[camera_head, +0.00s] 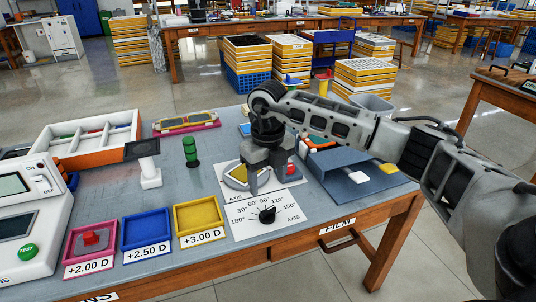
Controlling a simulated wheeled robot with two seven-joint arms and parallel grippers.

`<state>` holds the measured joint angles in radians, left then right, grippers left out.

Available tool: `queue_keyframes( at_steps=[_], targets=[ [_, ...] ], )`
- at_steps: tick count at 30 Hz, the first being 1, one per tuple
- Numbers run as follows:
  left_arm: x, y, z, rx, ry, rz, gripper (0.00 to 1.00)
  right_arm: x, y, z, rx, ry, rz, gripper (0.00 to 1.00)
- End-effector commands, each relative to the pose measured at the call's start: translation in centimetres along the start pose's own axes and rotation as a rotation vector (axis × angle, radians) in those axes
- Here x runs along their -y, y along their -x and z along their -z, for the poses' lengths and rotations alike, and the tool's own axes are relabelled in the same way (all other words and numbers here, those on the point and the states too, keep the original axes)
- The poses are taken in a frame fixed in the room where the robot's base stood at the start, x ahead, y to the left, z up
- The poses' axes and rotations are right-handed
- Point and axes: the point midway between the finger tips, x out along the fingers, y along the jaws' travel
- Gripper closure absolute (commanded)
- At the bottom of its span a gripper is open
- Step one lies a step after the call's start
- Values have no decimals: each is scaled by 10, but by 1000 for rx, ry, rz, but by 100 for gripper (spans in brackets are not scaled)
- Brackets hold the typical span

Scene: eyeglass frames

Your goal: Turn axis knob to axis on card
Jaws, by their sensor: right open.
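The black axis knob (267,215) sits on a white dial plate (245,230) near the table's front edge. The plate carries degree marks from 30° to 180° and the word AXIS. The knob's exact pointing direction is too small to read. My right gripper (266,182) points down with its fingers apart and empty, above and just behind the knob, not touching it. Behind the fingers lies a white plate (290,181) with a yellow and grey round piece (238,174) and a red button, partly hidden by the gripper. I cannot make out an axis card. My left gripper is out of view.
Trays marked +2.00 D (91,258), +2.50 D (146,240) and +3.00 D (198,222) stand left of the dial. A green peg (190,152), a small display stand (150,172) and a white tester (28,235) are farther left. A blue-grey tray (375,187) is at right.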

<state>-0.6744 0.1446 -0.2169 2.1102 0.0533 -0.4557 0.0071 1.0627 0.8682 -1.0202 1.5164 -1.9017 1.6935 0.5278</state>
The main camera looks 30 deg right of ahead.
Motion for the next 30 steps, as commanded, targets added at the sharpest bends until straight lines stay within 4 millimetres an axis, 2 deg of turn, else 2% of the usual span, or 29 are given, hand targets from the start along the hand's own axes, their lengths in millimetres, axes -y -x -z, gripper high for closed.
queue_keyframes(
  at_steps=[1, 6, 12, 30],
  targets=[
    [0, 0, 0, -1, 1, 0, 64, 0, 13, -1, 6, -1, 0, 40],
    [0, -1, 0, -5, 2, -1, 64, 0, 48, -1, 5, -2, 0, 40],
    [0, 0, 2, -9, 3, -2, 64, 0, 70, -1, 3, -2, -1, 40],
    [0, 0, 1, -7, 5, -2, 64, 0, 74, 0, 0, -2, 0, 40]
  ],
)
